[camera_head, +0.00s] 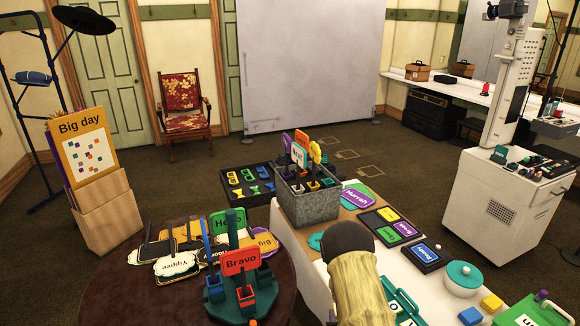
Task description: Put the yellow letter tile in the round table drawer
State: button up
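A small yellow block (491,303) lies at the right end of the white-covered table; I cannot make out a letter on it. A yellow piece (388,214) also lies in a dark tray on the same table. I cannot tell which of them is the letter tile. The dark brown round table (112,299) is at the lower left, partly cut off by the bottom edge. No drawer shows on it from this view. My gripper is not in view.
The round table holds a sign stand (240,300) and several signs. On the white-covered table are a grey bin (307,206) of signs, a lidded white pot (461,280), a blue block (470,316) and a dark rounded thing with pale strands (355,270).

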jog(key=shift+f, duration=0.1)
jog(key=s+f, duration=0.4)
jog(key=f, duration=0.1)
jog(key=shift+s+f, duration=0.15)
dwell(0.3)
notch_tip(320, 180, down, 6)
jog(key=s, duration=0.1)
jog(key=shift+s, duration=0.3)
